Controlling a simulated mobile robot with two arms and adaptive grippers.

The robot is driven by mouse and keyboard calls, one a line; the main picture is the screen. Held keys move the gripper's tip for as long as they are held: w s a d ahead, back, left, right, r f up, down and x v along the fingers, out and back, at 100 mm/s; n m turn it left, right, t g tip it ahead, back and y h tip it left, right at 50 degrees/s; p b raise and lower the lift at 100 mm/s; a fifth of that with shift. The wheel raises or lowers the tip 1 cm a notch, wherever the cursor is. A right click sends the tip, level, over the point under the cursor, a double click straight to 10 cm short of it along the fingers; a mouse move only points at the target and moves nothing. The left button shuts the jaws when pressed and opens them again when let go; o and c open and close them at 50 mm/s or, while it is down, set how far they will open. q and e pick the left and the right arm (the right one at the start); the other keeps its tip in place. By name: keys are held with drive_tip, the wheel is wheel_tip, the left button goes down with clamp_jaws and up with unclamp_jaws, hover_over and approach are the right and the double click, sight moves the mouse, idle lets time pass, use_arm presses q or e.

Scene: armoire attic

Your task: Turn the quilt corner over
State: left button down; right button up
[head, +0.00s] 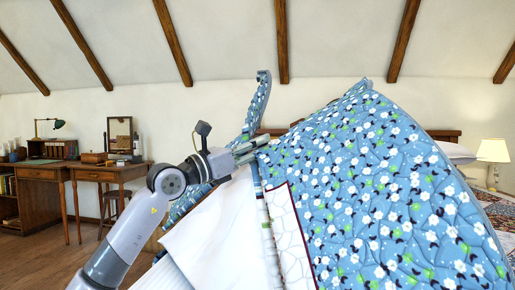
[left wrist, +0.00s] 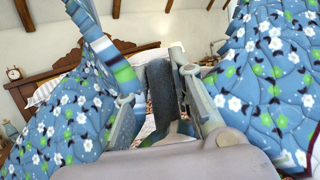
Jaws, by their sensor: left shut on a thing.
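The quilt (head: 375,190) is blue with white flowers and green and dark leaves. It is lifted into a tall tent-like shape, and a narrow fold of it stands upright behind my left gripper (head: 256,146). My left gripper is shut on the quilt near the raised edge, well above the floor. In the left wrist view, quilt (left wrist: 265,75) hangs on both sides of the fingers (left wrist: 160,88); the exact pinched spot is hard to make out. A white underside or sheet (head: 215,235) and a pale panel with a dark red border hang below. My right gripper is not seen.
A wooden headboard (left wrist: 75,68) stands beyond the quilt. A lit lamp (head: 493,152) and a white pillow (head: 455,151) are at the right. A wooden desk (head: 105,174) stands far left, with open floor (head: 50,255) before it.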

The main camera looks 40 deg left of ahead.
use_arm(q)
drive_tip(key=shift+s+a+r, duration=0.15)
drive_tip(key=shift+r, duration=0.15)
drive_tip(key=c, duration=1.8)
unclamp_jaws()
drive_tip(key=shift+c, duration=0.2)
drive_tip(key=o, duration=0.4)
drive_tip(key=shift+f, duration=0.2)
drive_tip(key=shift+o, duration=0.2)
wheel_tip(320, 180, up, 10)
